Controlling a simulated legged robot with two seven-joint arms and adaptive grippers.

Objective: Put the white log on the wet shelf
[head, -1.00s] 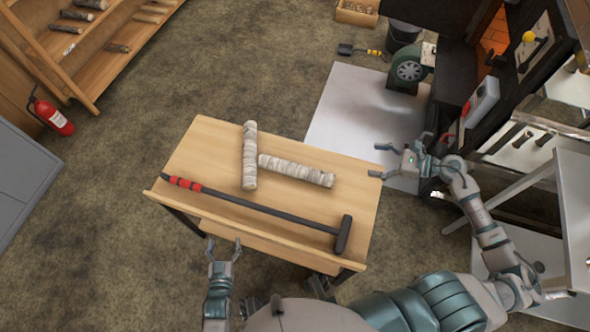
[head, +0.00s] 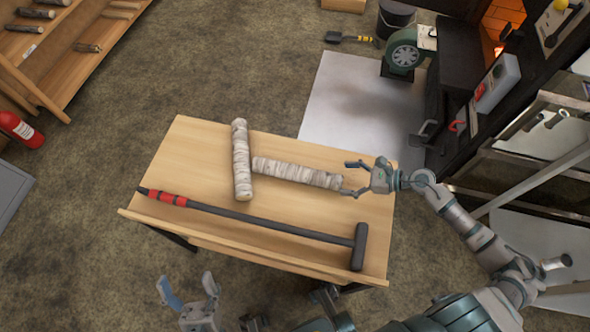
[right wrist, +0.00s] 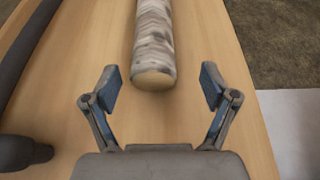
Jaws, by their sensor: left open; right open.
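Two whitish birch-like logs lie on the wooden table (head: 180,150). One log (head: 241,160) lies pointing away from me. The other log (head: 297,173) lies crosswise, its left end close to the first; I cannot tell if they touch. My right gripper (head: 347,178) is open and empty at the right end of the crosswise log. In the right wrist view that log (right wrist: 153,40) points its cut end between the open fingers (right wrist: 160,88). My left gripper (head: 188,290) is open and empty in front of the table. I cannot make out which shelf is wet; a wall rack (head: 85,60) holds several logs.
A long black-headed hammer (head: 260,222) with red bands lies along the table's near side. The dark evaporator (head: 455,95) with a glowing firebox stands at right, beside a green blower (head: 403,55). A fire extinguisher (head: 20,130) stands at left. Floor between table and rack is clear.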

